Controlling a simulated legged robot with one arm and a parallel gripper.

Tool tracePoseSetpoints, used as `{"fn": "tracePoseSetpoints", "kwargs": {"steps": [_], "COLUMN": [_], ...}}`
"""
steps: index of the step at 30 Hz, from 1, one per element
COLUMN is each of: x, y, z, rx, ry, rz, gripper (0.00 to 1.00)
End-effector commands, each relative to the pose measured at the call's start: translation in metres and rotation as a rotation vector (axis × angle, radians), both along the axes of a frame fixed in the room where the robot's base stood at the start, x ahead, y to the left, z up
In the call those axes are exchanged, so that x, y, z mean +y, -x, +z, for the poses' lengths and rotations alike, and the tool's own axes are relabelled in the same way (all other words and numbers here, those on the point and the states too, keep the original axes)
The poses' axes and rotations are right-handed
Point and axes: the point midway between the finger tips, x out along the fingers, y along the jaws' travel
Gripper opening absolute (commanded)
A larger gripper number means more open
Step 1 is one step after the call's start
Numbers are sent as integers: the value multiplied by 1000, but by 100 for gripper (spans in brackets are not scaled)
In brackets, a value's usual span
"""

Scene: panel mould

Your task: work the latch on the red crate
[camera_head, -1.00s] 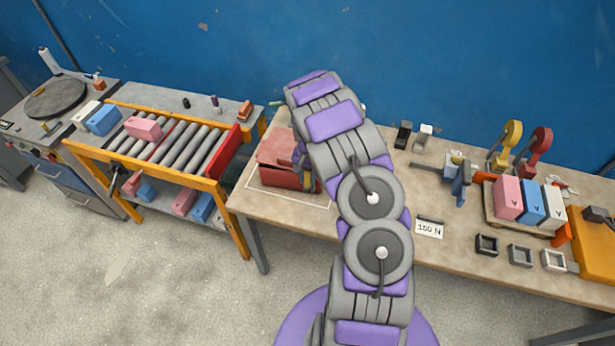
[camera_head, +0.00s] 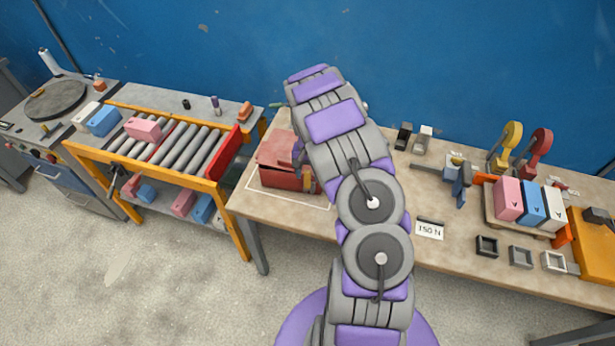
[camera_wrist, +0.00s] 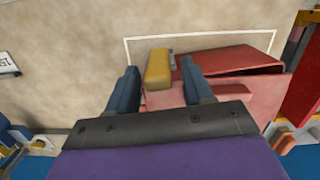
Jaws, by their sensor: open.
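The red crate (camera_head: 282,172) stands on the workbench inside a white outline, left of my arm. In the wrist view the red crate (camera_wrist: 233,75) lies to the right of and beneath my gripper. A yellow latch piece (camera_wrist: 158,70) shows at the crate's side, between the fingers in the picture. My gripper (camera_wrist: 155,85) is open, with one blue-grey finger on each side of the latch. I cannot tell whether either finger touches it. In the head view my arm hides most of the gripper and part of the crate.
A yellow-framed roller table (camera_head: 165,145) with pink and blue blocks stands left of the workbench (camera_head: 390,215). A card marked 150 N (camera_head: 429,230) lies right of my arm. A tray with pink, blue and white blocks (camera_head: 531,205) is further right. A blue wall (camera_head: 430,60) closes the back.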

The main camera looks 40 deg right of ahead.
Motion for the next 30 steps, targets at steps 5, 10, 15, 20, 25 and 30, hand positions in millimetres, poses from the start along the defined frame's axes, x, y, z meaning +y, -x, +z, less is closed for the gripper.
{"fn": "tracePoseSetpoints", "kwargs": {"steps": [5,10,15,20,25,30], "x": [-3,-7,-10,-11,-12,-12], "y": [-5,-8,-10,-12,-12,-12], "z": [42,79,114,135,145,146], "rx": [-5,-4,-4,-1,1,1], "ry": [2,1,1,0,-1,-1], "rz": [1,2,0,1,1,1], "gripper": [51,51,51,51,51,51]}}
